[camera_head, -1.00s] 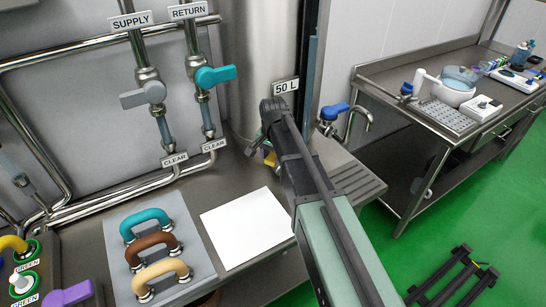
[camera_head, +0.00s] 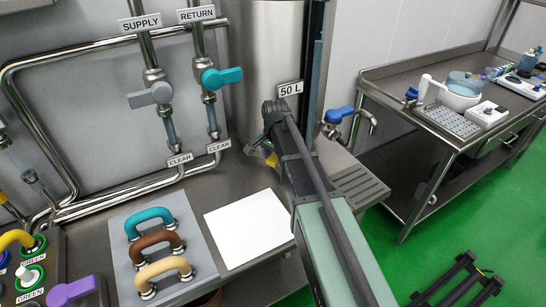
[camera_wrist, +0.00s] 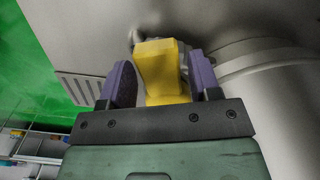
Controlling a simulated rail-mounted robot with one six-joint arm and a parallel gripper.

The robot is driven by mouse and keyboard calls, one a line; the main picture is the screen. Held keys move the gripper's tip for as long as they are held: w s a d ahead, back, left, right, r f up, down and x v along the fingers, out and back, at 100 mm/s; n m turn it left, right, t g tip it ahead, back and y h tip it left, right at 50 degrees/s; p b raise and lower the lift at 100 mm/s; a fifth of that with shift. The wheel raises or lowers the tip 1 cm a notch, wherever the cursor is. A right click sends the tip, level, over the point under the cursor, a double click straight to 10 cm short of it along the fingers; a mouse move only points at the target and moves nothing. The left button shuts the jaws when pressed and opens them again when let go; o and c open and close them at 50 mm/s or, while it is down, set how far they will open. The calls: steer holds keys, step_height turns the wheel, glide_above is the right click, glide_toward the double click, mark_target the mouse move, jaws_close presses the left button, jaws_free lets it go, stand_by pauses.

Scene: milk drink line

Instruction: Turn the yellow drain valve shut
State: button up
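The yellow drain valve handle (camera_wrist: 162,72) stands between the two purple-padded fingers of my gripper (camera_wrist: 161,84) in the wrist view. My gripper is open around it, with a clear gap at the left finger and a narrower one at the right. In the head view only a small piece of the yellow handle (camera_head: 271,158) shows beside my gripper, low at the front of the steel tank (camera_head: 262,60) marked 50 L. My arm hides most of the valve there.
A blue-handled tap (camera_head: 338,114) is just right of my arm. Supply (camera_head: 152,94) and return (camera_head: 221,77) valves stand on pipes at left. A white sheet (camera_head: 248,228) and a panel of coloured handles (camera_head: 197,225) lie on the bench. A steel side table (camera_head: 376,82) stands at right.

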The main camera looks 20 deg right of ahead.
mark_target(275, 158)
steer(key=shift+o, duration=0.6)
steer(key=shift+r, duration=0.1)
step_height(275, 158, up, 11)
steer(key=p, duration=1.1)
steer(key=shift+f, duration=0.2)
